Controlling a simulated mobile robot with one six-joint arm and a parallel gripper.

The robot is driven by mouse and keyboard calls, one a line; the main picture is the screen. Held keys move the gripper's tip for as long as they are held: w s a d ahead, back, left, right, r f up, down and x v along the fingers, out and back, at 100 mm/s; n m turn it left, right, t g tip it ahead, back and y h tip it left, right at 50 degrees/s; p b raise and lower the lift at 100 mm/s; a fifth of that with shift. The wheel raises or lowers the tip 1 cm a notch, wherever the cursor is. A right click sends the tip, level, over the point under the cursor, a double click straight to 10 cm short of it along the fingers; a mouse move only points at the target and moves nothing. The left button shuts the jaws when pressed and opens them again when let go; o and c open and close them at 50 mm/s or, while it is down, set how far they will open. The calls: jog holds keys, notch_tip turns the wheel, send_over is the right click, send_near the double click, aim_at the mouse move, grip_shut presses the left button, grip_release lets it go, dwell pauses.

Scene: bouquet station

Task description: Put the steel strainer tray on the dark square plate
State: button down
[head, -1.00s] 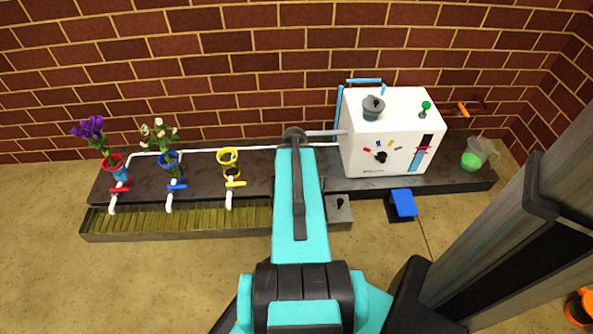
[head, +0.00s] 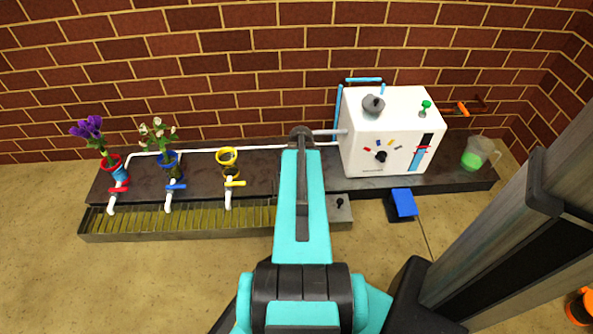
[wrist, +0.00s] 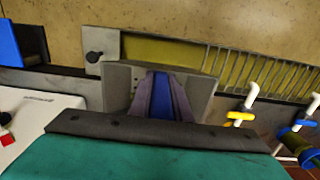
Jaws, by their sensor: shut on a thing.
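In the wrist view my gripper (wrist: 160,95) is shut on a blue strip (wrist: 160,98) like a handle. A grey thing (wrist: 117,88) with sloping sides spreads around the fingers; it looks like the steel strainer tray, but its mesh does not show. In the head view my own arm hides the gripper and what it holds. I cannot clearly single out the dark square plate. A dark base (head: 396,214) under a blue block (head: 404,202) sits at the bench's front right, right of my arm.
A white machine (head: 385,140) stands right of my arm. A slatted trough (head: 150,222) runs along the front left, with a grey box with a black knob (head: 336,214) at its right end. Taps and flower pots (head: 168,165) stand left. A green-filled jug (head: 473,157) stands far right.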

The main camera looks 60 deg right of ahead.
jog(key=w+d+b, duration=0.4)
jog(key=w+d, duration=0.6)
jog(key=d, duration=0.4)
jog(key=f+b, duration=0.1)
jog(key=f, duration=0.1)
jog(key=f+b, duration=0.1)
jog(key=f, duration=0.2)
jog(key=f+b, duration=0.1)
jog(key=f, duration=0.2)
jog(key=shift+s+a, duration=0.2)
jog(key=shift+a, duration=0.05)
jog(key=shift+f+b, duration=0.3)
jog(key=shift+b, duration=0.1)
notch_tip(320, 180, down, 3)
jog(key=shift+w+d+r+b, duration=0.1)
jog(key=shift+d+b, duration=0.05)
jog(key=shift+b, duration=0.6)
jog(key=shift+w+d, duration=0.15)
jog(key=shift+d, duration=0.05)
jog(key=c, duration=1.6)
grip_release()
jog(key=shift+f, duration=0.2)
jog(key=shift+c, duration=0.2)
jog(key=shift+r, duration=0.1)
